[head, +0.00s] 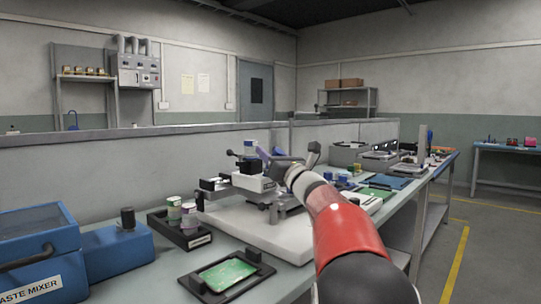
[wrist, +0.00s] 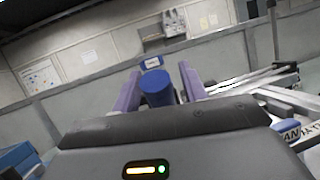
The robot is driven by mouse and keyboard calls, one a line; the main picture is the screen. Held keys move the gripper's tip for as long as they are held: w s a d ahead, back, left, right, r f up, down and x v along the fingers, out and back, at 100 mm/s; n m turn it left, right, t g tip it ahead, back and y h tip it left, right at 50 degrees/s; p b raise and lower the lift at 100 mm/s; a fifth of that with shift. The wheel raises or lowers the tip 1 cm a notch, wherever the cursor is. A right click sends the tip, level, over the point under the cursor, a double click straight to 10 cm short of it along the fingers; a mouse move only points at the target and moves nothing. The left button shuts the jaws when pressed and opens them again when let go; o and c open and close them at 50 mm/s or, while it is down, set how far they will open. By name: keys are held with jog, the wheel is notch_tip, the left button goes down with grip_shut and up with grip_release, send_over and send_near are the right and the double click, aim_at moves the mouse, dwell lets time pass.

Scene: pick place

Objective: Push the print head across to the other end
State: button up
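The print head (head: 254,182), a white and black block, sits on the stencil printer (head: 258,228), a white-based machine on the bench. My gripper (head: 275,158) is at the print head's upper right side, partly hidden by my arm. In the wrist view its two purple fingers (wrist: 160,84) stand apart, with a blue cylinder (wrist: 157,90) between them. A narrow gap shows at the cylinder's right side; contact on the left cannot be told. Whether this cylinder belongs to the print head is not clear.
A black tray with jars (head: 181,229) and a green board in a black holder (head: 226,274) lie left and in front of the printer. A blue machine (head: 40,252) stands far left. A low grey partition (head: 110,158) runs behind. Blue and green mats lie farther right.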

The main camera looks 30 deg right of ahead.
jog(key=b+v, duration=0.2)
jog(key=v, duration=0.5)
jog(key=shift+s+f+b, duration=0.2)
jog(key=shift+s+b, duration=0.15)
jog(key=shift+b, duration=0.05)
